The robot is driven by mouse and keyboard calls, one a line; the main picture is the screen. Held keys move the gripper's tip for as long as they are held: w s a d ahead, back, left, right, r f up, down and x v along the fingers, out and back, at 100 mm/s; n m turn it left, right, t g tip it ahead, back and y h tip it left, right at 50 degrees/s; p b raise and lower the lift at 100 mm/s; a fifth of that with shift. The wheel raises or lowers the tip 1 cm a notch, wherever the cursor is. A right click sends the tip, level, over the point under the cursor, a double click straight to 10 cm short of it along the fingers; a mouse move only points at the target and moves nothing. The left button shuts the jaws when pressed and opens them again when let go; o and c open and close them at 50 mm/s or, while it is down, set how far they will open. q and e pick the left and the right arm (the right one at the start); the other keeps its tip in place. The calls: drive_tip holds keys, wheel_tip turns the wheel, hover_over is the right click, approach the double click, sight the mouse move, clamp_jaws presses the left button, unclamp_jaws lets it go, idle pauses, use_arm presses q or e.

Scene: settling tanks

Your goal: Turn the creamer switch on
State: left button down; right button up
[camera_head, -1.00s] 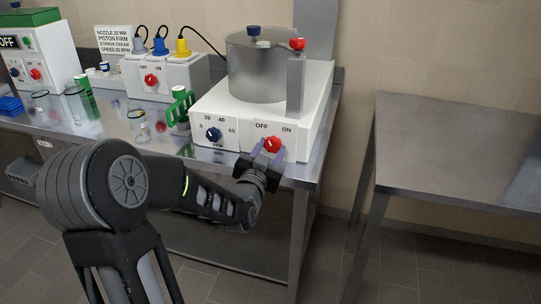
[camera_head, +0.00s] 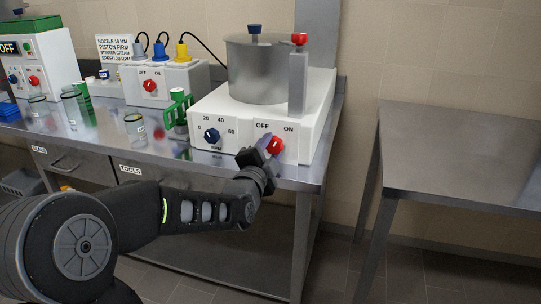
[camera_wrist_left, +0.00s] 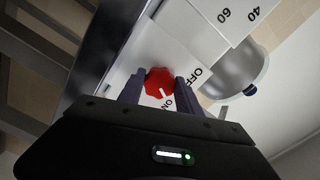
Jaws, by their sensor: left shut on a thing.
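The creamer (camera_head: 315,118) is a white box with a steel pot (camera_head: 258,75) on top, at the right end of the steel bench. Its red switch knob (camera_head: 276,146) sits on the front face under the OFF and ON labels. My left gripper (camera_head: 268,149) is at this knob, its purple fingers shut on it from both sides. In the left wrist view the red knob (camera_wrist_left: 159,83) lies between the two fingertips, and its white mark points roughly toward the ON lettering. The gripper partly hides the knob in the head view. My right gripper is not in view.
A green rack (camera_head: 178,110), glass jars (camera_head: 135,128) and a socket box with another red switch (camera_head: 149,86) stand further left. An empty steel table (camera_head: 465,150) is at the right, beyond a gap.

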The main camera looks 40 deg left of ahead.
use_arm(q)
drive_tip(key=shift+m, duration=0.9)
drive_tip(key=c, duration=0.8)
unclamp_jaws()
drive_tip(key=v, duration=0.7)
drive_tip(key=shift+s+d, duration=0.15)
drive_tip(key=shift+s, duration=0.25)
